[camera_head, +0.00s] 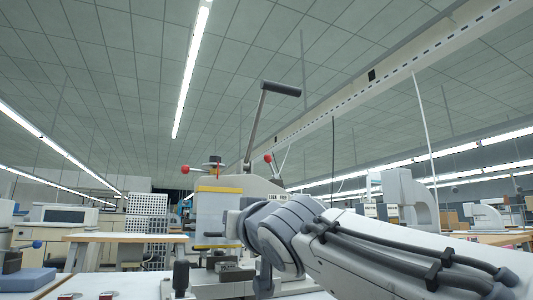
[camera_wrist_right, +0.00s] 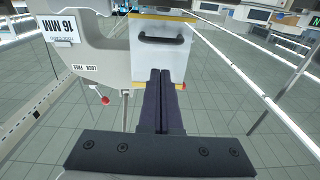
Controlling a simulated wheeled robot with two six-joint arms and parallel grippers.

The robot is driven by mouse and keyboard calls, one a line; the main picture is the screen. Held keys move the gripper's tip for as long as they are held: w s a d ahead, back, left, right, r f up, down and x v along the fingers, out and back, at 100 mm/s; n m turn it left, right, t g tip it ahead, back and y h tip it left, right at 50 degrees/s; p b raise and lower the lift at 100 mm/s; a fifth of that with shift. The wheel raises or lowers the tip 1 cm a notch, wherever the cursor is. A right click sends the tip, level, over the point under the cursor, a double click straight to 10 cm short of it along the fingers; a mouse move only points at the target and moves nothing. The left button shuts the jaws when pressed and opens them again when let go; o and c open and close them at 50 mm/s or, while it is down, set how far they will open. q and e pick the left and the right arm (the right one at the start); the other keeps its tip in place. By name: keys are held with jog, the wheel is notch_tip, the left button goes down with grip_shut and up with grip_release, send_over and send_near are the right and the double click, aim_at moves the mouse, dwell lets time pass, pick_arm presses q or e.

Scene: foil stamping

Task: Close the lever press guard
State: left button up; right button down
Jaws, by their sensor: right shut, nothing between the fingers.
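The lever press (camera_head: 262,184) stands at the centre of the head view, partly hidden by my right arm. Its long lever (camera_head: 256,125) points up, with a dark grip on top. The guard (camera_head: 211,212) is a pale panel with yellow edges on the press's left side. In the right wrist view the guard (camera_wrist_right: 143,62) carries a black bar handle (camera_wrist_right: 165,39). My left gripper is not in view.
Red-knobbed levers (camera_head: 186,169) stick out from the press. Small dark fixtures (camera_head: 181,277) and red buttons (camera_head: 107,295) sit on the near bench. A bench (camera_head: 125,238) with a perforated rack behind it stands at left.

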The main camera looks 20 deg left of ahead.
aim_at(227, 264)
jog(key=shift+w+a+f+b, duration=0.2)
jog(key=shift+w+f+b, duration=0.05)
jog(key=shift+f+b, duration=0.3)
jog(key=shift+w+a+f+b, duration=0.2)
jog(key=shift+f+b, duration=0.25)
jog(key=shift+f, duration=0.2)
jog(key=shift+w+a+f+b, duration=0.7)
jog(key=shift+a+f+b, duration=0.05)
jog(key=shift+f, duration=0.2)
jog(key=b+v, duration=0.2)
jog(key=v, duration=0.8)
jog(key=shift+s+d+b, duration=0.25)
jog(key=shift+b, duration=0.05)
